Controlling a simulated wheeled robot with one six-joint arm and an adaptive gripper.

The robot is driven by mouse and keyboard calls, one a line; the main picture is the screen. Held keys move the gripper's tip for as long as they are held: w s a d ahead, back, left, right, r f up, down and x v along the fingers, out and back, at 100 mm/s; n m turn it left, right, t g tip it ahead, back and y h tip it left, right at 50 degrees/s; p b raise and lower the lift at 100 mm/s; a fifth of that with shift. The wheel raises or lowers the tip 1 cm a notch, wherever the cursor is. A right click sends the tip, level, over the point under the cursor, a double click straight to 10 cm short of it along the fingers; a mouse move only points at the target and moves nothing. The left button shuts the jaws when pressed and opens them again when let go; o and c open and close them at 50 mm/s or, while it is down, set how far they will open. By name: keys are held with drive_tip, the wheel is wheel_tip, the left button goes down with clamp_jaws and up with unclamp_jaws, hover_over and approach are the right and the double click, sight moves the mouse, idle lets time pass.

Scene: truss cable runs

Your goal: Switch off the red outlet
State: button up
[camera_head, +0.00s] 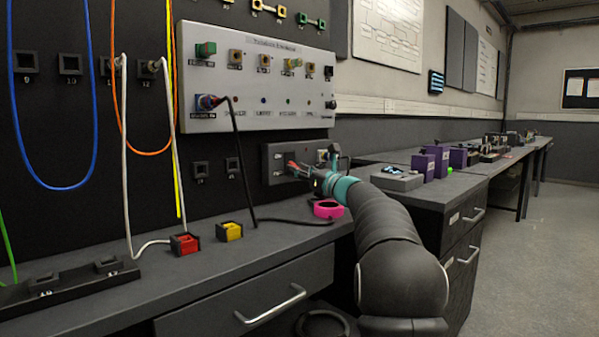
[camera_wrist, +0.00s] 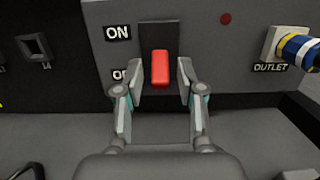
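The red switch lever (camera_wrist: 160,68) stands in a dark upright slot on a grey outlet box (camera_wrist: 215,60). An ON label (camera_wrist: 117,32) is beside the slot's upper part. A lower label, partly hidden by my left finger, shows an "O". The lever lies between the two labels' heights, nearer the lower; its exact tilt is hard to tell. My gripper (camera_wrist: 161,84) is open, one finger on each side of the lever, with gaps showing. In the head view, my gripper (camera_head: 312,172) is at the box (camera_head: 275,172), low on the black wall; the lever (camera_head: 293,165) shows small.
A blue, yellow and white plug (camera_wrist: 297,48) sits in the outlet right of the switch. A dark red round spot (camera_wrist: 225,18) is above. A black cable (camera_head: 243,165) hangs left of the box.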

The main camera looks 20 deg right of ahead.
drive_tip(key=v, duration=1.2)
idle(0.6)
